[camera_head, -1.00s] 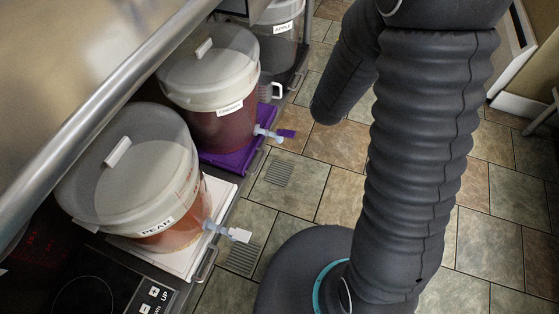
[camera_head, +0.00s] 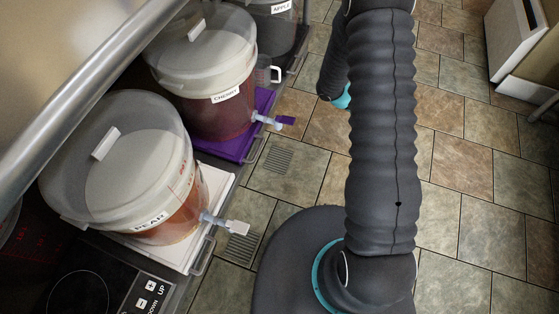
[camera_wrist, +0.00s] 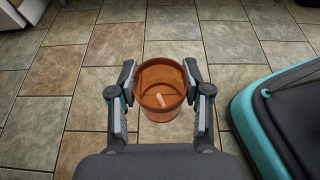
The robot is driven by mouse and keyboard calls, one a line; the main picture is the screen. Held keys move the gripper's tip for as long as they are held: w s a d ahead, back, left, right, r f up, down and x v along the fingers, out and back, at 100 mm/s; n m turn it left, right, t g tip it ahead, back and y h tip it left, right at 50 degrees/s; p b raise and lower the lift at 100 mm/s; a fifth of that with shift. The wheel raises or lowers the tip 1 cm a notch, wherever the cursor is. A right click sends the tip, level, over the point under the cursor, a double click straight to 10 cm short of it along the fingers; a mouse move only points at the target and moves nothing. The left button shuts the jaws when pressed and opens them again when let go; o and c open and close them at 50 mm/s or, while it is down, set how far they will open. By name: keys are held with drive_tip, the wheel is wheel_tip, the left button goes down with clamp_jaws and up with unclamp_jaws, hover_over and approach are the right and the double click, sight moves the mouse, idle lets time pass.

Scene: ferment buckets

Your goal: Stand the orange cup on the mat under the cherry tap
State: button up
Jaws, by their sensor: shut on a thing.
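In the wrist view, my gripper (camera_wrist: 160,86) is shut on the orange cup (camera_wrist: 160,112), a see-through cup held between the two fingers above the tiled floor. The gripper and cup do not show in the head view. The cherry bucket (camera_head: 205,85) has a label reading CHERRY and stands on a purple mat (camera_head: 222,149). The cherry tap (camera_head: 268,120) has a purple handle and sticks out to the right over the mat's edge. No cup shows under this tap.
The pear bucket (camera_head: 130,175) stands nearer on a white mat (camera_head: 190,257), its tap (camera_head: 225,222) sticking out right. The apple bucket (camera_head: 280,20) is farther back. A clear mug (camera_head: 266,75) stands by the cherry bucket. A metal rail (camera_head: 75,105) runs along the left. Tiled floor is open.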

drive_tip(key=s+a+f+m+g+y, duration=0.4)
drive_tip(key=s+f+m+g+y, duration=0.3)
drive_tip(key=s+f+m+g, duration=0.15)
drive_tip(key=a+f+m+y+b, duration=0.2)
drive_tip(key=a+f+m+y, duration=0.4)
drive_tip(key=a+m+y, duration=0.3)
drive_tip(key=w+a+f+m+t+y+b, duration=0.1)
drive_tip(key=w+a+f+m+t+y, duration=0.3)
drive_tip(key=w+a+m+t+y, duration=0.25)
drive_tip(key=w+a+f+m+t+y, duration=0.35)
drive_tip(key=w+m+t, duration=0.25)
drive_tip(key=w+m, duration=0.25)
drive_tip(key=shift+n, duration=0.45)
drive_tip(key=shift+w+a+f, duration=0.4)
drive_tip(key=shift+a+f, duration=1.45)
drive_tip(key=shift+w+a+f, duration=0.35)
drive_tip(key=shift+a+f, duration=1.45)
drive_tip(key=shift+a, duration=0.05)
drive_tip(key=shift+w+a+f, duration=0.4)
drive_tip(key=shift+a+f, duration=1.45)
drive_tip(key=shift+f+b, duration=0.25)
drive_tip(key=shift+b, duration=0.25)
